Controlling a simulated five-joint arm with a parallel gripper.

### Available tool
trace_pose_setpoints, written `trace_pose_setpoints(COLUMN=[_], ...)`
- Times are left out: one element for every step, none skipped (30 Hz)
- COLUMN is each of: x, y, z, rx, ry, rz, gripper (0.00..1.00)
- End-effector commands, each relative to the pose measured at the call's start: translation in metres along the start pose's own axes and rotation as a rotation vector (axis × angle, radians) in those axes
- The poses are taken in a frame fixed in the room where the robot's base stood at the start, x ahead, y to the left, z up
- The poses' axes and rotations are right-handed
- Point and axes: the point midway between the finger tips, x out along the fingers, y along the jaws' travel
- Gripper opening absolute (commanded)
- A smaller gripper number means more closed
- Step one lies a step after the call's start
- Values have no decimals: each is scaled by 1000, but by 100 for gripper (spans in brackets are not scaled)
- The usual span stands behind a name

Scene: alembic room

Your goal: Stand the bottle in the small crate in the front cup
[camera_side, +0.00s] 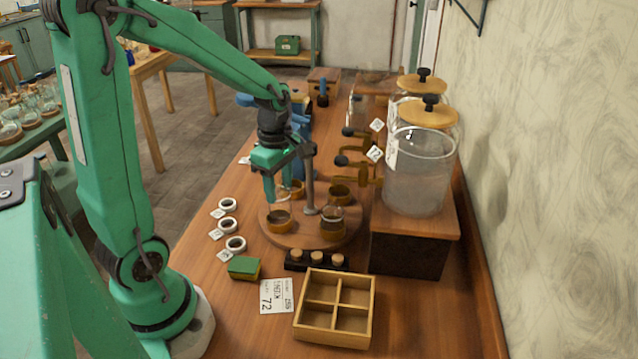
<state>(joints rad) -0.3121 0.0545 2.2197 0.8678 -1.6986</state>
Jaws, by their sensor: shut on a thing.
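My green gripper (272,192) points down over the near left part of a round wooden stand (306,240) with a central post. It is shut on a small clear glass bottle (283,206), which is partly hidden by the fingers. The bottle is upright at the near left cup (279,226); I cannot tell whether its base rests in it. Another glass vessel with dark contents (333,214) stands in the near right cup. A further cup (340,191) shows at the back right of the stand. The small wooden crate (371,308) has empty compartments.
A black rack (292,261) with several corks lies between stand and crate. A green and yellow sponge (243,267), white rings (235,243) and a label card (274,297) lie to the left. A large glass jar (420,180) on a wooden block stands right.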

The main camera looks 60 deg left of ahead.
Motion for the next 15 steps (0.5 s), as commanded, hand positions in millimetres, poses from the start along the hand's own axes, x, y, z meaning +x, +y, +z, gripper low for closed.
trace_pose_setpoints(x=[4, 6, 8, 9, 10, 11, 11, 11, 12, 12, 12, 12, 12, 14, 16], y=[4, 6, 8, 9, 10, 11, 12, 12, 12, 12, 12, 12, 12, 12, 12], z=[-6, -8, -11, -12, -14, -15, -16, -16, -16, -16, -16, -16, -16, -16, -16], rx=[-3, -3, -2, -1, -1, -1, 0, 0, 0, 1, 1, 1, 1, 1, 1], ry=[0, 0, 0, 0, 0, 0, 0, 0, 0, 0, 0, 0, 0, 0, 0], rz=[-3, -2, 0, 0, 0, 1, 1, 1, 1, 1, 1, 1, 1, 0, -1], gripper=[21, 21, 21, 21, 21, 21, 21, 21, 21, 21, 21, 21, 21, 21, 21])
